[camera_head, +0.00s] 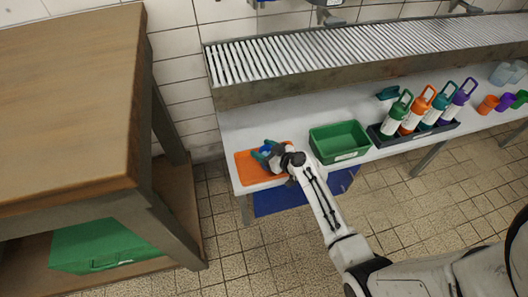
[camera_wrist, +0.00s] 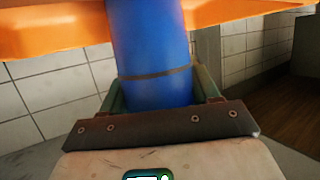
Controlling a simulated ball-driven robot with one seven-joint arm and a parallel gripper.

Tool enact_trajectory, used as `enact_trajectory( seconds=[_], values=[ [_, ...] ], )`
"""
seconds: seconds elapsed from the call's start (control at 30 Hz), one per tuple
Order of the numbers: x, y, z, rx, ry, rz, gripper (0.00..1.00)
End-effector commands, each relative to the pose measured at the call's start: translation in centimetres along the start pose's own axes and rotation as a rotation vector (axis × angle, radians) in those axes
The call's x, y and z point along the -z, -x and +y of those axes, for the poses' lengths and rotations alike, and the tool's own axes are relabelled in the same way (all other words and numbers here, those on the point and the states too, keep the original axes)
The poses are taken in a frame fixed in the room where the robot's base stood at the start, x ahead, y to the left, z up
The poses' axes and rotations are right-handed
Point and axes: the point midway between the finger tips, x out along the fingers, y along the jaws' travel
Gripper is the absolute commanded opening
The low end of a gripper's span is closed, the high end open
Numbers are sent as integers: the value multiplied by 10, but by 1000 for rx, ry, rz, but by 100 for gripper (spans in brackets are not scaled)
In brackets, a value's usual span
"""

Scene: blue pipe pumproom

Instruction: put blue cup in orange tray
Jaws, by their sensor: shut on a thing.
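The orange tray (camera_head: 249,179) lies at the left end of the white bench. My gripper (camera_head: 268,152) is over the tray and shut on the blue cup (camera_head: 264,147), which is mostly hidden by the gripper in the head view. In the wrist view the blue cup (camera_wrist: 150,45) fills the space between the fingers of my gripper (camera_wrist: 160,92). The orange tray (camera_wrist: 240,12) spans the top of that view, beside the cup. I cannot tell whether the cup touches the tray.
A green bin (camera_head: 340,142) stands right of the tray. Farther right, a dark rack (camera_head: 411,137) holds several bottles, with loose cups (camera_head: 488,104) beyond. A slatted metal shelf (camera_head: 370,60) runs behind the bench. A wooden table (camera_head: 70,100) stands at the left.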

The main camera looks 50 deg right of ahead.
Motion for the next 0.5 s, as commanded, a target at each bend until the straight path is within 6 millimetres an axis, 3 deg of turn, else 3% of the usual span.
enact_trajectory(
  seconds=[0.37, 0.4, 0.5],
  values=[
    [-4, -1, 0, 0, 0, 1, 21],
    [-3, -1, 0, 0, 0, 0, 63],
    [-3, -1, 0, 0, 0, 0, 73]
  ],
)
